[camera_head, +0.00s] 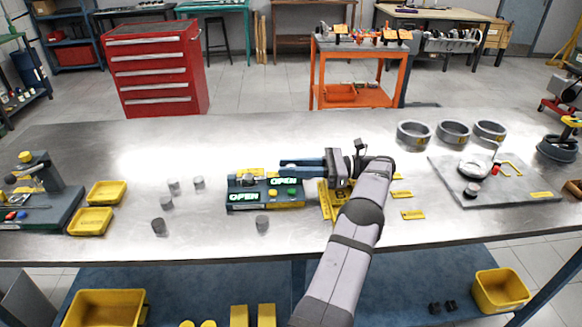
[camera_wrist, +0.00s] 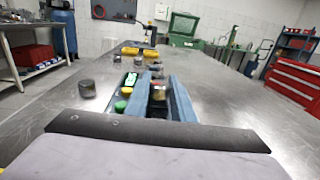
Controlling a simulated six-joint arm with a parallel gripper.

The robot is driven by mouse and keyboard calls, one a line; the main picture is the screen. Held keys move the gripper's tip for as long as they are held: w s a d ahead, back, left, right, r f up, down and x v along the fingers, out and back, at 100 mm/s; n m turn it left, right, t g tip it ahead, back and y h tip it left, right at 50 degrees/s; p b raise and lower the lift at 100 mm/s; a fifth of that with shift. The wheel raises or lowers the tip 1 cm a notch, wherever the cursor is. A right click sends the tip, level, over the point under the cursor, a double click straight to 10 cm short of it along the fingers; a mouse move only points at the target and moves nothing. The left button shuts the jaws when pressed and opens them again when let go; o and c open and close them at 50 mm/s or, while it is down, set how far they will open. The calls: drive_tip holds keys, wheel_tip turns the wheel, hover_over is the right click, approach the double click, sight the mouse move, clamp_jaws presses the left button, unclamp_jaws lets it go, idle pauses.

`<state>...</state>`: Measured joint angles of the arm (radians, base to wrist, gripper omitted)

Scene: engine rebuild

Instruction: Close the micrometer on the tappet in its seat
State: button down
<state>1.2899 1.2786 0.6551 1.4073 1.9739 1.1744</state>
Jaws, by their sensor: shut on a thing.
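The micrometer station (camera_head: 265,205) is a low blue-grey block near the table's middle. Its two lit displays both read OPEN in green, and green and yellow buttons show on it. In the wrist view the station (camera_wrist: 121,92) lies just left of my fingers. My gripper (camera_head: 283,163) reaches leftward over the station's back right part. In the wrist view its blue fingers (camera_wrist: 160,94) are shut on a small dark-topped, brass-coloured piece (camera_wrist: 158,91); I cannot tell whether it belongs to the micrometer. A grey piece sits on the station, but I cannot confirm it is the seated tappet.
Loose grey tappets stand left of the station, and one (camera_head: 262,223) is just in front of it. Yellow trays (camera_head: 91,220) lie further left. A yellow fixture (camera_head: 326,204) is under my arm. Grey rings (camera_head: 414,133) and a plate (camera_head: 520,192) are at right.

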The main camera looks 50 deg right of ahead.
drive_tip(key=c, duration=1.5)
unclamp_jaws()
drive_tip(key=shift+r, duration=0.1)
wheel_tip(320, 180, up, 10)
drive_tip(key=shift+f, duration=0.1)
